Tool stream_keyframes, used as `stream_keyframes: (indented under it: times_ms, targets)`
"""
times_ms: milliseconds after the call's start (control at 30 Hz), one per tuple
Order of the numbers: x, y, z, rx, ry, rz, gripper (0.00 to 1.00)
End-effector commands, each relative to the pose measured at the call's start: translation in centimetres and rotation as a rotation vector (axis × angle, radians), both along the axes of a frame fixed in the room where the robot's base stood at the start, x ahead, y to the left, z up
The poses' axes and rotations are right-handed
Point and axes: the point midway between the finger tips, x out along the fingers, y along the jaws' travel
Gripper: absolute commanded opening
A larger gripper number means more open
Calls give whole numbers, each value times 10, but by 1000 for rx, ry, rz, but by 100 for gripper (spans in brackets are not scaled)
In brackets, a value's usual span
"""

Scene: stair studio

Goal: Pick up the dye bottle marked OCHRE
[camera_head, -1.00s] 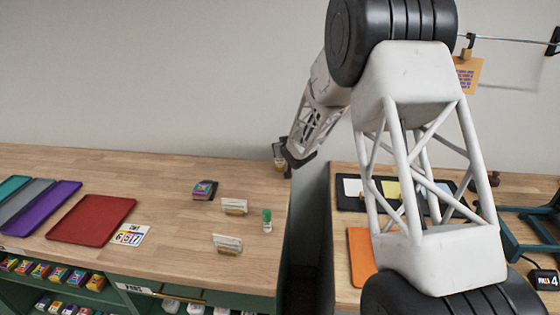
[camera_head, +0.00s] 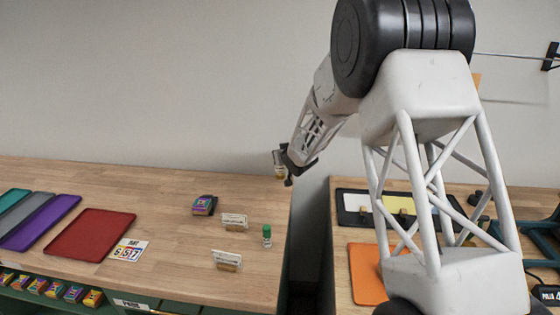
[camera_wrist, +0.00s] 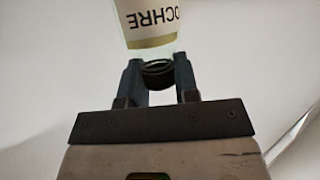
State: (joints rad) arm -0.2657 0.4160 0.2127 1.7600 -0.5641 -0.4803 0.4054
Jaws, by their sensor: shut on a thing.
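The dye bottle marked OCHRE (camera_wrist: 153,22) is in my gripper (camera_wrist: 158,78). In the wrist view its label reads OCHRE upside down, and its dark cap end lies between the two fingers. The top of the picture cuts off the rest of the bottle. In the head view my gripper (camera_head: 284,166) is small, near the far right corner of the left table, and the bottle (camera_head: 280,171) shows there as a small pale and amber shape. The gripper is shut on it, and it appears to be above the table.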

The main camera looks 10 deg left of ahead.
Motion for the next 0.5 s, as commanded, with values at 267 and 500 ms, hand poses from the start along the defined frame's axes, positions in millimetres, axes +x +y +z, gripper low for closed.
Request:
stream_keyframes:
  times_ms: [267,500]
  targets:
    - [-38,-12,2,0,4,-1,0]
    - [-73,-23,5,-1,2,-1,0]
